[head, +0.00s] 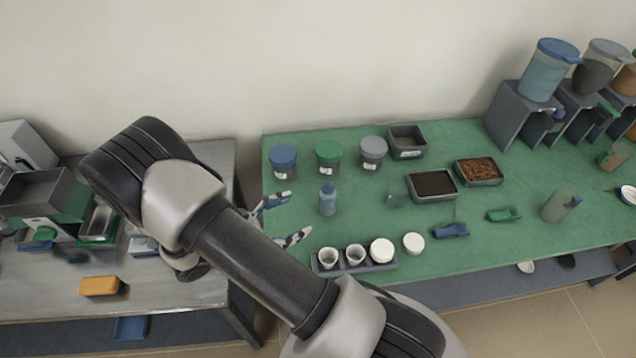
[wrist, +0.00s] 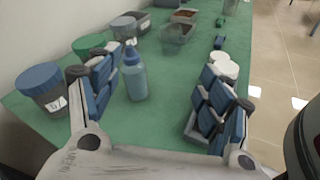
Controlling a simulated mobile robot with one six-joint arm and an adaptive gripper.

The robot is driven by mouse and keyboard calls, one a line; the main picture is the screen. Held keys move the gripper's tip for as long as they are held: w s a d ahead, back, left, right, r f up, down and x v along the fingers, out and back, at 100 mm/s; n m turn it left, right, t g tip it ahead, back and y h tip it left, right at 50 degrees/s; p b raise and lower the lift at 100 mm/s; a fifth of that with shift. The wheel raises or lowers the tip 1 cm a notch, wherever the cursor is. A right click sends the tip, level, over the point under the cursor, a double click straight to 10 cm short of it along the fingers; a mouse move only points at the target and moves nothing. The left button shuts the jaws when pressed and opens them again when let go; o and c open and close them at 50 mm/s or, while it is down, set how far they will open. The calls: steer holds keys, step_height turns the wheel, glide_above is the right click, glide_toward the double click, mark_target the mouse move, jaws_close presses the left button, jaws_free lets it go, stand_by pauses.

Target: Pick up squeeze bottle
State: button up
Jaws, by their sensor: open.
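The squeeze bottle (head: 328,200) is blue and translucent with a darker blue cap. It stands upright on the green table near its left end. In the wrist view the squeeze bottle (wrist: 135,78) stands between my open fingers, ahead of them and closer to the left finger. My gripper (head: 288,219) is open and empty just left of the bottle in the head view; part of it is hidden behind my arm. In the wrist view both blue-padded fingers of my gripper (wrist: 165,95) are spread wide, apart from the bottle.
Lidded jars in blue (head: 283,161), green (head: 328,158) and grey (head: 373,153) stand behind the bottle. A dark rack (head: 385,267) with white cups and lids lies in front. Trays (head: 433,198) and scoops (head: 503,214) lie to the right.

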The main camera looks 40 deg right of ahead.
mark_target(323, 201)
steer(key=f+n+t, duration=0.2)
steer(key=f, duration=0.1)
steer(key=f+n+t+h+p, duration=0.1)
steer(key=f+n, duration=0.1)
steer(key=f, duration=0.1)
steer(key=f+n+t, duration=0.2)
steer(key=f, duration=0.1)
steer(key=shift+w+a+f+n+t+h+p, duration=0.2)
steer(key=shift+w+a+n+t+h+p, duration=0.1)
steer(key=shift+w+n+h, duration=0.1)
steer(key=shift+d+f, duration=0.2)
steer(key=shift+d, duration=0.1)
steer(key=b+x, duration=0.1)
steer(key=x, duration=1)
steer(key=shift+w+d, duration=0.15)
steer(key=shift+d, duration=0.1)
steer(key=x, duration=0.2)
steer(key=b+x, duration=0.1)
steer(key=x, duration=0.2)
steer(key=shift+s+f, duration=0.15)
steer(key=shift+s, duration=0.1)
steer(key=shift+w+d, duration=0.1)
steer(key=shift+d, duration=0.15)
jaws_close()
